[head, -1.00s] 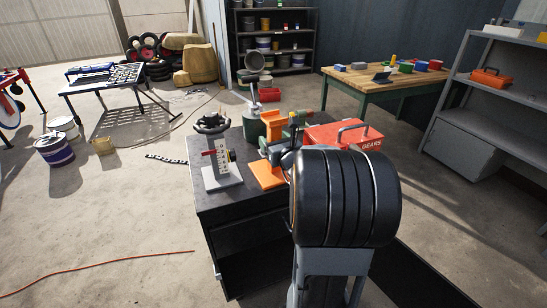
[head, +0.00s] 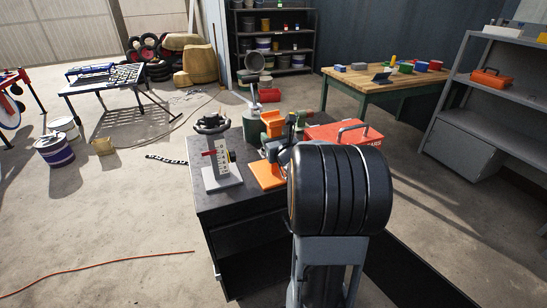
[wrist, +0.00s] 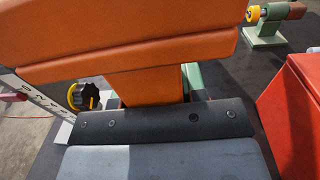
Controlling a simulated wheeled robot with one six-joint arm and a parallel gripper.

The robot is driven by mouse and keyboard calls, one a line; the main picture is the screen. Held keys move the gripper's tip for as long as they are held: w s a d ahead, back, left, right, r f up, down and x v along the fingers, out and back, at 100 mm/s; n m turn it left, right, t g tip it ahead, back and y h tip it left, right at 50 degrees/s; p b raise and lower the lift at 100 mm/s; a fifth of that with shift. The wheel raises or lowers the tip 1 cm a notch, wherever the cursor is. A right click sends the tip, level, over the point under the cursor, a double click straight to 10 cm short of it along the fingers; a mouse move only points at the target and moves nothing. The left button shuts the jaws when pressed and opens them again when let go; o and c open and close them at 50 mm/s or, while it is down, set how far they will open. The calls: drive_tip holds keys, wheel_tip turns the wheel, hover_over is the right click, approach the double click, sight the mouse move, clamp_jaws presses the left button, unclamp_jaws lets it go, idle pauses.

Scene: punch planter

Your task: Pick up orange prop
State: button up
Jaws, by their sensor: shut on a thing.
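The orange prop (wrist: 130,50) fills the upper part of the wrist view as a broad slab with a narrower stem below it. The far finger is hidden. In the head view, my gripper (head: 284,157) is small and mostly behind my wrist.
A white-scaled grey stand (head: 219,170) with a red pointer is close left of the prop. A red GEARS toolbox (head: 345,133) is close right. A green device (head: 252,125) stands behind. The cabinet's left edge (head: 199,205) is near the stand.

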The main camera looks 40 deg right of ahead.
clamp_jaws()
drive_tip(key=shift+r, duration=0.2)
